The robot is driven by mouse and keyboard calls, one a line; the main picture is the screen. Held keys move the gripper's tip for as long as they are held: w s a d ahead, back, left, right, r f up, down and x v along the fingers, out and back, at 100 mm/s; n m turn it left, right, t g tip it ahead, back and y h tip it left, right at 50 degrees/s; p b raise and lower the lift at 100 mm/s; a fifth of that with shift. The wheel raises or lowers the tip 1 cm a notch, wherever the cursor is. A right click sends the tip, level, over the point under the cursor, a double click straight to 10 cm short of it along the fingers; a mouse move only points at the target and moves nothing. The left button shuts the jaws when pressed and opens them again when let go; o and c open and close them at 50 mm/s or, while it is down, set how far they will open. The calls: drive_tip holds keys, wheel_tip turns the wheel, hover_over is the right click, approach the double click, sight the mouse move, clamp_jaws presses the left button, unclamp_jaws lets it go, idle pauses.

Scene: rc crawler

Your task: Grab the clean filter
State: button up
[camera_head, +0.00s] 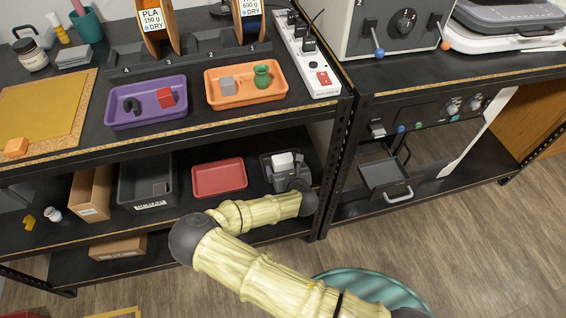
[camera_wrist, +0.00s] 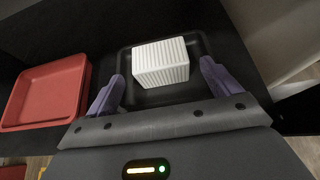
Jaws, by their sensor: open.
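The clean filter (camera_wrist: 161,62) is a white ribbed block in a black tray (camera_wrist: 198,42) on the lower shelf. In the head view the filter (camera_head: 283,162) shows as a small white block at the right of that shelf. My gripper (camera_wrist: 160,90) is open, with one purple finger to the left of the filter and one to the right. The filter lies ahead of and between the fingers, with gaps visible on both sides. I cannot tell how deep the fingertips reach. In the head view my arm's end hides part of the tray.
A red tray (camera_head: 219,178) lies just left of the black tray and also shows in the wrist view (camera_wrist: 45,92). A dark grey bin (camera_head: 150,192) and a cardboard box (camera_head: 92,193) stand further left. The upper shelf is above, and a dark upright post (camera_head: 333,165) is at the right.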

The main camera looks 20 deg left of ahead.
sight(285, 165)
drive_tip(key=x, duration=0.4)
drive_tip(key=shift+w+a+f+b, duration=0.1)
drive_tip(key=shift+w+a+b, duration=0.05)
drive_tip(key=shift+w+b, duration=0.25)
drive_tip(key=c, duration=1.1)
